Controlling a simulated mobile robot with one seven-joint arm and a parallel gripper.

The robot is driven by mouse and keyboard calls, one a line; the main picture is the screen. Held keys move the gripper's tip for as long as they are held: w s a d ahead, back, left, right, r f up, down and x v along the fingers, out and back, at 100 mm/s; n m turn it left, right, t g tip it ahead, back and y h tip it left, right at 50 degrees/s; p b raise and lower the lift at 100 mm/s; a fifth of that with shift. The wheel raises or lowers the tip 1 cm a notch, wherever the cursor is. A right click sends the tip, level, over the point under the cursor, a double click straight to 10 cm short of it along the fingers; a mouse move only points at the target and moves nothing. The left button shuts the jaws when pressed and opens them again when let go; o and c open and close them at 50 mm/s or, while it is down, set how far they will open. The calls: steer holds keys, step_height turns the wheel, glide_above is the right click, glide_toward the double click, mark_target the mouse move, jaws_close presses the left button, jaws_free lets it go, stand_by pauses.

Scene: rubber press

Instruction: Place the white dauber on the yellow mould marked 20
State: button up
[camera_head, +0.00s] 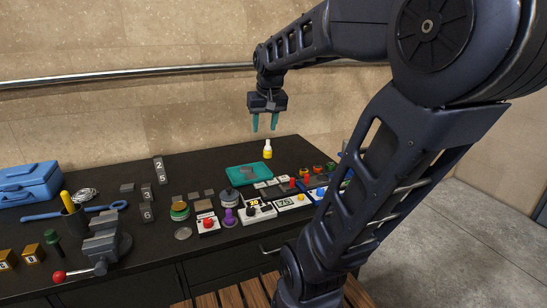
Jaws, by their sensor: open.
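My gripper (265,123) hangs open and empty above the back of the black bench, its teal fingers pointing down. A small white and yellow bottle (267,150) stands upright below it, apart from the fingers. It may be the white dauber, but I cannot tell for sure. Two yellow blocks with pale labels stand at the front left: one (33,254) and another (7,260) by the picture's left edge. They look like moulds, but their marks are too small to read.
A teal tray (232,181) lies mid-bench behind crowded small boxes and knobs. A grey vise (102,243), a dark cup (73,216) and a blue toolbox (30,183) stand left. The bench between toolbox and tray has free room at the back. My arm hides the bench's right end.

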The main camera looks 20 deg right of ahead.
steer(key=s+a+f, duration=0.1)
steer(key=s+f, duration=0.5)
steer(key=s, duration=0.5)
steer(key=shift+a+n+t, duration=0.4)
